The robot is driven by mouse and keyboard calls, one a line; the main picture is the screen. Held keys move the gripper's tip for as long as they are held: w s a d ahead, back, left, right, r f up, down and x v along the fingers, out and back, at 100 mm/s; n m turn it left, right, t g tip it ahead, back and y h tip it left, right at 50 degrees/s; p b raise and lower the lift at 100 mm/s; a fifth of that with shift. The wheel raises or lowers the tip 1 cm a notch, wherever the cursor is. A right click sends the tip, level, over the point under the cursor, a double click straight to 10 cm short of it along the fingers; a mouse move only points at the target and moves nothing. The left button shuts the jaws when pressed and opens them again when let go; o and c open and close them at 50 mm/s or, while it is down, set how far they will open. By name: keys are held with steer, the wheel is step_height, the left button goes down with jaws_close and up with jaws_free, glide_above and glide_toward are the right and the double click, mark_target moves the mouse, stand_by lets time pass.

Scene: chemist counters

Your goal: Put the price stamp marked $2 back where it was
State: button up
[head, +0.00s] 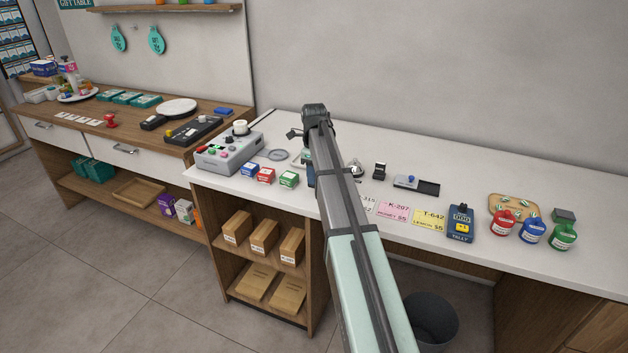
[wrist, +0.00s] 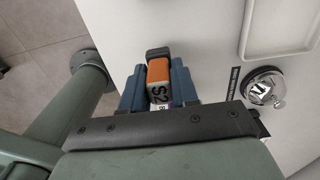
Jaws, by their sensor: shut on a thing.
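In the wrist view, my gripper (wrist: 158,82) is shut on the price stamp marked $2 (wrist: 159,71), which has an orange face with a dark $2 on it. The blue fingers hold it from both sides. A dark block (wrist: 157,53) shows just beyond its far end; I cannot tell whether it is part of the stamp. The white counter (wrist: 205,40) lies below; I cannot tell whether the stamp touches it. In the head view, my arm hides most of the gripper and the stamp.
A bell (head: 355,169) stands right of my arm, with a black stamp-like object (head: 380,171) and an ink pad (head: 416,186) further right. Price cards (head: 393,212) lie in front. Small boxes (head: 266,175) and a grey machine (head: 229,154) stand left. The back right counter is clear.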

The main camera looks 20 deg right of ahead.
steer(key=shift+f, duration=1.2)
steer(key=shift+f, duration=0.15)
steer(key=o, duration=0.9)
steer(key=shift+c, duration=0.2)
step_height(320, 180, up, 12)
steer(key=shift+r, duration=0.2)
